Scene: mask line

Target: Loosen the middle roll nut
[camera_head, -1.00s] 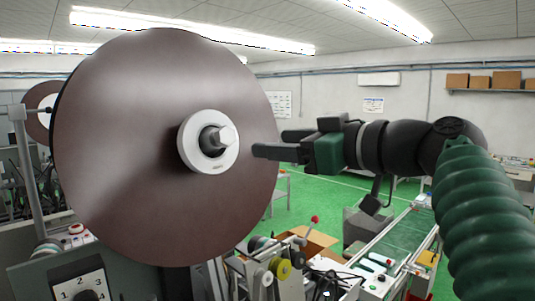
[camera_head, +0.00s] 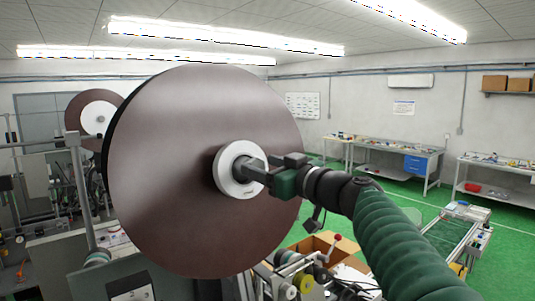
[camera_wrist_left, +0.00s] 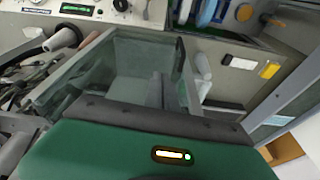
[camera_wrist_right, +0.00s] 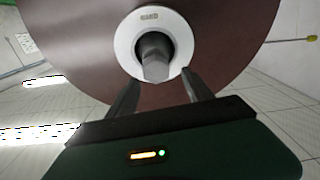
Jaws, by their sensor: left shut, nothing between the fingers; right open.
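The large brown roll (camera_head: 170,150) stands upright with a white hub (camera_head: 228,180) at its centre. My right gripper (camera_head: 252,172) is in front of the hub and partly hides the nut in the head view. In the right wrist view the grey nut (camera_wrist_right: 154,58) sticks out of the white hub. The open right fingers (camera_wrist_right: 158,88) point at it, one toward each side, with nothing held between them. My left gripper (camera_wrist_left: 158,92) shows only in the left wrist view, shut and empty, over a grey machine with a glass-walled recess.
A second brown roll (camera_head: 97,117) stands behind at the left. A conveyor (camera_head: 455,235) and workbenches stand to the right over green floor.

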